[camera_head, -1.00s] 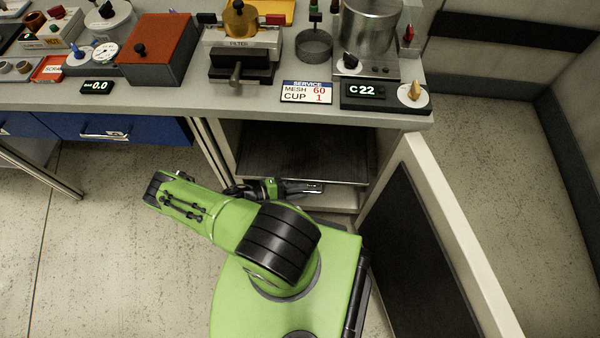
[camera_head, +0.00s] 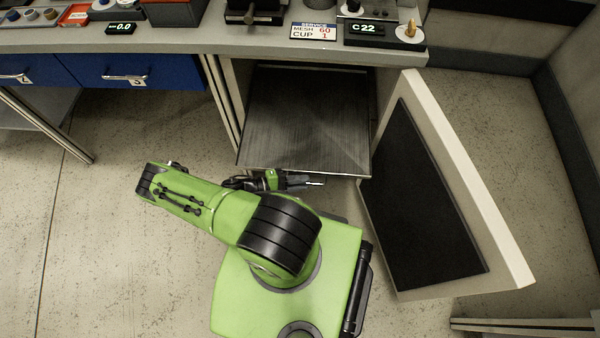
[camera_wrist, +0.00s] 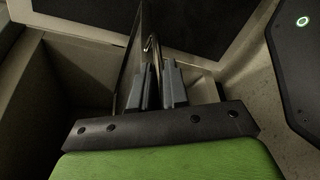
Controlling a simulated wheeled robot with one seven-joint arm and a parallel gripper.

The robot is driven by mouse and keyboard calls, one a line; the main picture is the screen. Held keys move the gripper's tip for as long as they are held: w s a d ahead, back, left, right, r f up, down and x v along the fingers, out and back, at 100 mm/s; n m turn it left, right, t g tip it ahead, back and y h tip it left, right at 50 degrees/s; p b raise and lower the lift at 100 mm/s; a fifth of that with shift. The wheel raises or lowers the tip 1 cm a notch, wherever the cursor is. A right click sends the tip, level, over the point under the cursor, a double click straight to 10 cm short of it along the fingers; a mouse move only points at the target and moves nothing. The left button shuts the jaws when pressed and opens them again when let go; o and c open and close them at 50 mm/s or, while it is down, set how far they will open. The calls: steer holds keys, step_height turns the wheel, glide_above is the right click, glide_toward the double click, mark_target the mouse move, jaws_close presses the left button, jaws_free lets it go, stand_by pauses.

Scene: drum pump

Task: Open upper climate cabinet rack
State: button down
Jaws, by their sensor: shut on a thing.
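The upper rack (camera_head: 305,125) is a dark flat metal shelf. It is pulled well out of the climate cabinet under the bench and lies level in front of it. The cabinet door (camera_head: 440,200) stands wide open on the right. My gripper (camera_head: 312,182) is at the rack's front edge. In the wrist view, my gripper (camera_wrist: 156,78) is shut on the rack's thin metal handle (camera_wrist: 152,50), with a finger on each side. The lower part of the cabinet is hidden beneath the rack and my arm.
The bench top (camera_head: 200,42) carries instruments and a C 22 display (camera_head: 365,30). Blue drawers (camera_head: 140,75) are at the left, with a slanted table leg (camera_head: 45,125) below. The floor left of my base is clear. The open door limits room at the right.

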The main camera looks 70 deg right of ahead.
steer(key=c, duration=1.5)
jaws_free()
steer(key=v, duration=1.6)
